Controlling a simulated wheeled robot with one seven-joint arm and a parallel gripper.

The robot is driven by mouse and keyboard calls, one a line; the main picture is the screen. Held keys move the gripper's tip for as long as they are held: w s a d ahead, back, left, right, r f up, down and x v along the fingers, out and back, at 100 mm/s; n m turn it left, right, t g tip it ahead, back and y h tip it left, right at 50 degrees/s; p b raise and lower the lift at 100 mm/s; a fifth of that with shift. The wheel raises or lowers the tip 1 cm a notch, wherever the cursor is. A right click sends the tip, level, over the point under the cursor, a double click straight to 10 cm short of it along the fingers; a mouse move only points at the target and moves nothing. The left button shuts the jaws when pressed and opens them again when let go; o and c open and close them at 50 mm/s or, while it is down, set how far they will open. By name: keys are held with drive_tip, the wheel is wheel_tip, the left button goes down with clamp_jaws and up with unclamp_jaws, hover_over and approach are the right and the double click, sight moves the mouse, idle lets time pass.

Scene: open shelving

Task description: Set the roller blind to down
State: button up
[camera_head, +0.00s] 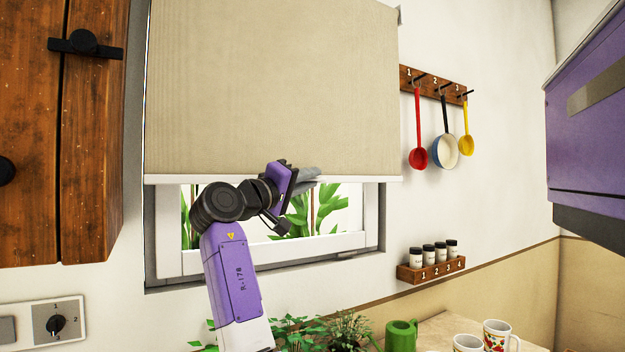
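The roller blind (260,80) is a beige sheet with a pale bottom bar (365,179). It covers the upper part of the window, and the lower strip of the window (340,240) stays uncovered, with green plants showing through. My gripper (309,174) is at the blind's bottom bar, right of its middle. Its grey fingers overlap the bar and the lowest part of the sheet in the picture. My wrist hides part of the bar, and I cannot tell whether the fingers grip it or are only beside it.
A wooden cabinet (90,150) stands close on the left. A hook rack (434,85) with hanging utensils and a spice rack (432,270) are on the right wall. Potted plants (345,331), a green mug (401,335) and other mugs (497,336) stand below. A purple hood (590,130) is far right.

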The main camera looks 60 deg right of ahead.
drive_tip(key=v, duration=0.7)
idle(0.6)
drive_tip(key=shift+w, duration=0.1)
idle(0.8)
